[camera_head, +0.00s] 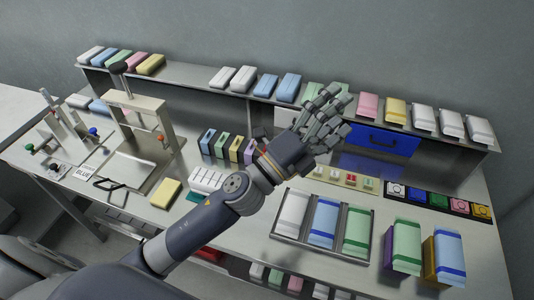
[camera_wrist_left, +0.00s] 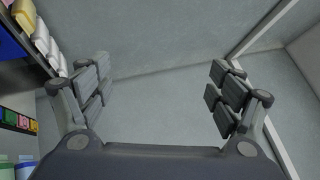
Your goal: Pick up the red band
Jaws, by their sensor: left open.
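A black strip (camera_head: 428,207) on the right of the bench holds a row of small coloured pieces. One reddish-pink piece (camera_head: 460,206) sits between a green and a yellow one; I cannot tell for sure that it is the red band. It also shows as a pink piece in the left wrist view (camera_wrist_left: 22,122), at the left edge. My left gripper (camera_head: 323,118) is raised over the bench, left of and above the strip, apart from it. Its fingers are spread and empty in the left wrist view (camera_wrist_left: 158,78). My right gripper does not show.
A pale tray (camera_head: 340,178) with small red-marked pieces lies left of the strip. A divided tray (camera_head: 290,238) holds white, blue and green packs. A shelf (camera_head: 200,86) with coloured packs runs along the back. A blue panel (camera_head: 383,140) is beneath it. Tall packs (camera_head: 403,245) stand front right.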

